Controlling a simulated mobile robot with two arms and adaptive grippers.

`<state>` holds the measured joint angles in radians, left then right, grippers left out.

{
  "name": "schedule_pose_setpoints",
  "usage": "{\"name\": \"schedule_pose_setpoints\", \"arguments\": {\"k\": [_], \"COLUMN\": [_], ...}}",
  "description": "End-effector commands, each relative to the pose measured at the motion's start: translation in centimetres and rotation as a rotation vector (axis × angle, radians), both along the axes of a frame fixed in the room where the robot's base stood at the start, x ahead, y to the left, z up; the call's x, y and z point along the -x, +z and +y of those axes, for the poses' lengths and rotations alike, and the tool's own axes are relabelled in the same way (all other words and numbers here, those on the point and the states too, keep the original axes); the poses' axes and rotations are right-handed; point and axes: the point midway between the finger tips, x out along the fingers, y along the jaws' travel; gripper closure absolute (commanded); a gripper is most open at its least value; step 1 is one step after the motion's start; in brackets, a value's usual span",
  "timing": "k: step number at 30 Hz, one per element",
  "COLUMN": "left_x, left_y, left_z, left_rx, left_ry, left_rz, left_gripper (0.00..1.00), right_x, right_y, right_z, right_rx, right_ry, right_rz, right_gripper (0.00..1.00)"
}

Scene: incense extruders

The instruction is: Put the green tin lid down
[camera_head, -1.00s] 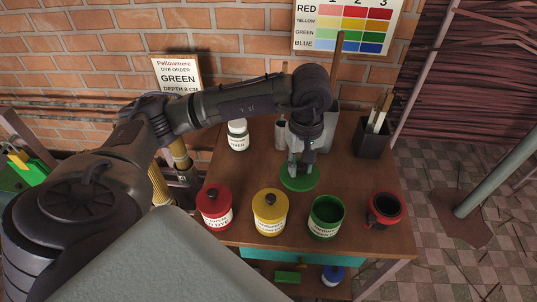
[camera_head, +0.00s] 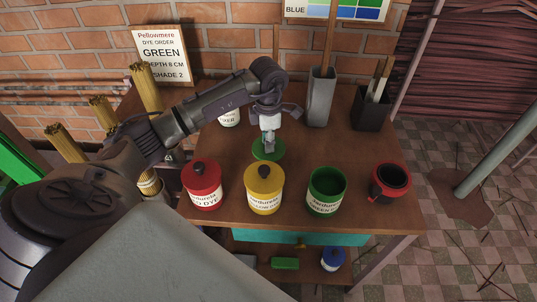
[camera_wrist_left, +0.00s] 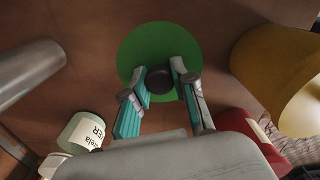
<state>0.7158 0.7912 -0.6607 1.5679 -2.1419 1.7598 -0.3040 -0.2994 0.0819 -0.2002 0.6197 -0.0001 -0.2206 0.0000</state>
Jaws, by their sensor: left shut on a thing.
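The green tin lid (camera_head: 268,149) is a flat green disc behind the yellow tin. It also shows in the left wrist view (camera_wrist_left: 150,40), with a dark round knob (camera_wrist_left: 160,80) at its middle. My left gripper (camera_head: 268,146) points down at the lid, and its fingers are shut on the knob. I cannot tell whether the lid touches the table top. The open green dye tin (camera_head: 326,191) stands to the front right of the lid. My right gripper is not in view.
A red lidded tin (camera_head: 202,186) and a yellow lidded tin (camera_head: 263,189) stand along the front. A red-rimmed pot (camera_head: 390,183) is at the right. A grey holder (camera_head: 320,97) and a dark holder (camera_head: 371,109) stand at the back. The table's middle right is clear.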

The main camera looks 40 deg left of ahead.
Motion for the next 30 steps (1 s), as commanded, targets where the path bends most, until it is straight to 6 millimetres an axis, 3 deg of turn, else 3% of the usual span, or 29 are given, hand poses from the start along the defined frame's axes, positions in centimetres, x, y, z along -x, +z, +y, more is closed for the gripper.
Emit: {"name": "schedule_pose_setpoints", "arguments": {"k": [8,20,21,24,30], "left_x": [0.0,0.0,0.0,0.0,0.0], "left_y": [-3.8,-4.1,-4.0,-3.9,-3.9], "left_z": [-0.1,0.0,0.0,0.0,0.0], "left_rx": [0.001,-0.001,-0.001,-0.001,0.0], "left_ry": [-0.002,-0.003,-0.003,-0.003,-0.003], "left_rz": [0.001,0.0,-0.001,0.001,0.0], "left_gripper": [1.0,1.0,0.69,0.52,0.49], "right_x": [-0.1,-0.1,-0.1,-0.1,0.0], "right_y": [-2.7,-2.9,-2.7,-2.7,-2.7], "right_z": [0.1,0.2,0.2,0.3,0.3], "right_rx": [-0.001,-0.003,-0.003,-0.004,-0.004], "right_ry": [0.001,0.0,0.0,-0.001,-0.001], "right_rz": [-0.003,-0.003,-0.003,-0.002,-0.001], "right_gripper": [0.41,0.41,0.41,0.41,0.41]}}
